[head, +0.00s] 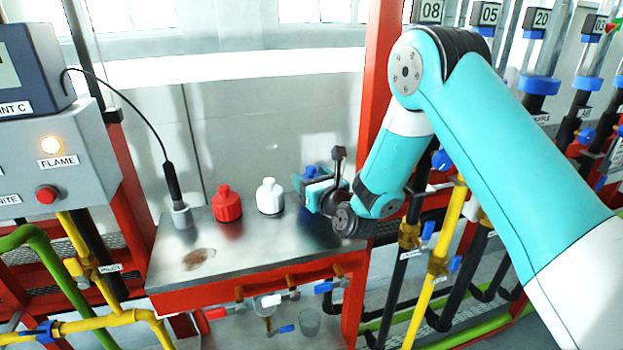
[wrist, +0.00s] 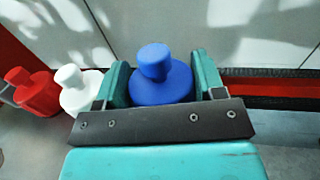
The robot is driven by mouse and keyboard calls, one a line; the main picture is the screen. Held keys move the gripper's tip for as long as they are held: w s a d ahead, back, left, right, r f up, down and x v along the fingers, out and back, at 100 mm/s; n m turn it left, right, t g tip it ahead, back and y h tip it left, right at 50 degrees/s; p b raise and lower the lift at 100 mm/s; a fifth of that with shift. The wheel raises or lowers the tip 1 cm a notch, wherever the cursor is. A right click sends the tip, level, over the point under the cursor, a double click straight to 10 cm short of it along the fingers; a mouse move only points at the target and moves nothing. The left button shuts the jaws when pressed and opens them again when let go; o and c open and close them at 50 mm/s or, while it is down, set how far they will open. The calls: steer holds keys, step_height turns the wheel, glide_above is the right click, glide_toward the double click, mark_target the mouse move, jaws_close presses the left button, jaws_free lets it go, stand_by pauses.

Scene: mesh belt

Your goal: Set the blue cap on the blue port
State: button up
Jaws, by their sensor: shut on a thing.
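The blue cap (wrist: 161,88) is a stepped blue piece with a narrower knob on top. It stands upright between the two teal fingers of my gripper (wrist: 159,74), which is shut on it. In the head view my gripper (head: 321,190) is at the right back of the metal bench, and only a bit of the blue cap (head: 309,171) shows there. The fingers and wrist hide most of it. I cannot tell whether its base touches the bench. I cannot make out which part is the blue port.
A white cap (head: 270,197) and a red cap (head: 227,204) stand on the bench (head: 240,248) left of my gripper. A probe in a holder (head: 181,214) stands at the bench's left. A red post (head: 377,90) and pipes with valves are close on the right. The bench's front middle is clear.

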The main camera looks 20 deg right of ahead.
steer(key=shift+f+b, duration=0.65)
steer(key=shift+f, duration=0.1)
stand_by(0.3)
steer(key=o, duration=0.8)
steer(key=shift+s+d+f+b, duration=0.1)
steer(key=shift+s+b, duration=0.1)
steer(key=shift+b, duration=0.25)
steer(key=s+b, duration=0.1)
steer(key=b, duration=0.1)
steer(key=s+b, duration=0.4)
steer(key=b, duration=0.1)
steer(key=shift+d+f, duration=0.1)
steer(key=shift+d, duration=0.3)
steer(key=s+b, duration=0.2)
steer(key=s+d+b, duration=0.1)
steer(key=s+b, duration=0.2)
steer(key=shift+s, duration=0.2)
steer(key=shift+r, duration=0.25)
